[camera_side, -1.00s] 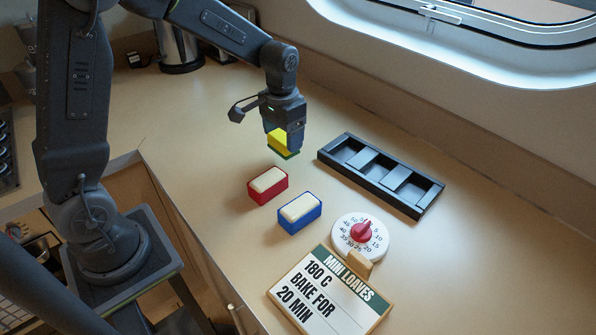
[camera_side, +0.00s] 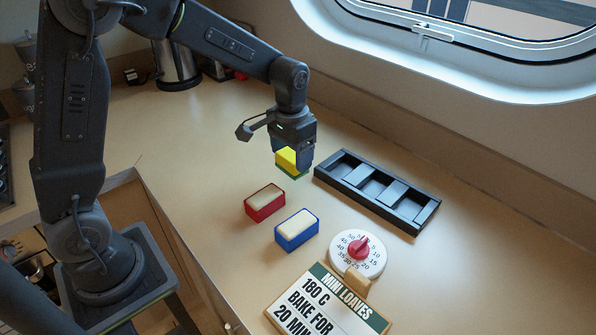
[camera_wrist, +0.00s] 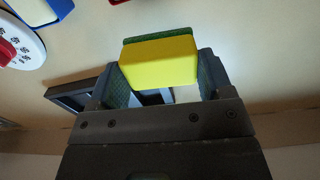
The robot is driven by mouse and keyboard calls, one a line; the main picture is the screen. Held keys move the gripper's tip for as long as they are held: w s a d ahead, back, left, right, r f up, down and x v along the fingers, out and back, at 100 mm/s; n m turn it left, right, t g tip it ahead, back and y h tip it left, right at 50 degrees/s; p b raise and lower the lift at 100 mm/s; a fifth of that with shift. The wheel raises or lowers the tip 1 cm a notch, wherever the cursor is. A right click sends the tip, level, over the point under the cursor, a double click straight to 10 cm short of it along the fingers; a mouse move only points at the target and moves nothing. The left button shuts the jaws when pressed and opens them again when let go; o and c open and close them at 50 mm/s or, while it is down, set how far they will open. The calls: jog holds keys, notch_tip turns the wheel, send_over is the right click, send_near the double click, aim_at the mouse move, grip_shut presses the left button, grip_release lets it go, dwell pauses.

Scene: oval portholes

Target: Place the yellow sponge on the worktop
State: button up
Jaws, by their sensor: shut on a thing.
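The yellow sponge (camera_side: 288,159) has a green layer on its underside. My gripper (camera_side: 292,165) is shut on it and holds it low over the worktop (camera_side: 190,150), left of the black tray. I cannot tell whether the green underside touches the worktop. In the wrist view the sponge (camera_wrist: 160,62) sits between the two fingers of my gripper (camera_wrist: 160,80), its yellow face toward the camera. Part of the sponge is hidden behind the finger in the side view.
A red loaf tin (camera_side: 265,207) and a blue loaf tin (camera_side: 297,236) stand in front. A white timer (camera_side: 373,262) and a recipe sign (camera_side: 330,302) are nearer. The worktop to the left is clear.

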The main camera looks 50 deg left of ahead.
jog(key=shift+w+d+f, duration=0.25)
jog(key=shift+d+f, duration=0.2)
jog(key=shift+d, duration=0.05)
jog(key=shift+f, duration=1.9)
jog(key=shift+f, duration=0.1)
jog(key=o, duration=0.9)
